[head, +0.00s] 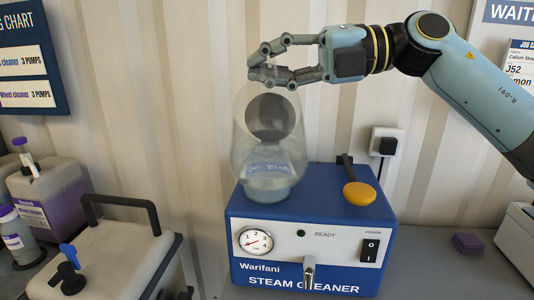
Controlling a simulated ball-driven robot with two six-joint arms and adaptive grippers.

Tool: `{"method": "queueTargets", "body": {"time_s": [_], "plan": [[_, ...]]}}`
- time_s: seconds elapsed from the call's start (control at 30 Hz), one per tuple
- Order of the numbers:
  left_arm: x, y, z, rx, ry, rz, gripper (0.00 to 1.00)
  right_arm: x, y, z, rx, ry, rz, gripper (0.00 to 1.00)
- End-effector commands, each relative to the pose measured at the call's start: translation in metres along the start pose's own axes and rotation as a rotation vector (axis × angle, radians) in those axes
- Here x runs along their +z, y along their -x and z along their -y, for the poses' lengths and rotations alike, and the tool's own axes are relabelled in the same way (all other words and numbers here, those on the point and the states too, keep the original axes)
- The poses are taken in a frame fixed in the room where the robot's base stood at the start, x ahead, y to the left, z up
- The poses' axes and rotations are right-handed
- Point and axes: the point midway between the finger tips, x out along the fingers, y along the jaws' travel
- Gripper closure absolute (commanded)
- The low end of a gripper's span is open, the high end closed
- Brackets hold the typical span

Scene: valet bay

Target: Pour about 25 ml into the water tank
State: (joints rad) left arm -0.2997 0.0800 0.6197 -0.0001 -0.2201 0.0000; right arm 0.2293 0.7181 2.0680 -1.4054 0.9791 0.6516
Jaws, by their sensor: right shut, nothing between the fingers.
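The blue steam cleaner (310,215) stands on the counter. A clear, rounded vessel (294,150), seemingly the water tank, is at the left of its top and holds some pale liquid low down. A dark round disc (271,117) shows in or through its upper part; I cannot tell which. My right gripper (268,66) reaches in from the right and is shut and empty, just above the vessel's top. I cannot tell whether it touches the vessel. My left gripper is out of view.
A yellow round piece (359,193) and a black lever (345,170) are at the right of the cleaner's top. A socket with a plug (387,145) is on the wall. A grey canister (105,250) and bottles (45,195) crowd the left. Purple pads (467,243) lie on the right counter.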

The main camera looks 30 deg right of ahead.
Motion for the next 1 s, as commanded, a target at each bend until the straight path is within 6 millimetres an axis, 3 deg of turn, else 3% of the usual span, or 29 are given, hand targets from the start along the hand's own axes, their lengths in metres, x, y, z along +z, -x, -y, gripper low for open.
{"method": "queueTargets", "body": {"time_s": [0.07,0.2,0.27,0.43,0.73,1.0], "plan": [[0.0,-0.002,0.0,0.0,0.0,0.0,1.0,-0.002,0.0,0.001,0.001,0.005,0.0,1.0],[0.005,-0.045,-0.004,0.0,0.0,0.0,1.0,-0.045,-0.003,0.02,0.0,0.165,0.017,1.0],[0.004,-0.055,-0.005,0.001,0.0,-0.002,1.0,-0.053,-0.003,0.023,0.001,0.231,0.028,1.0],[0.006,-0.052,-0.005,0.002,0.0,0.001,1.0,-0.055,-0.002,0.016,0.005,0.271,0.038,1.0],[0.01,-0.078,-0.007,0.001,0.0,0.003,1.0,-0.073,-0.004,0.031,0.007,0.393,0.055,1.0],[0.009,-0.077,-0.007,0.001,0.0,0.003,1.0,-0.074,-0.004,0.028,0.008,0.408,0.059,1.0]]}}
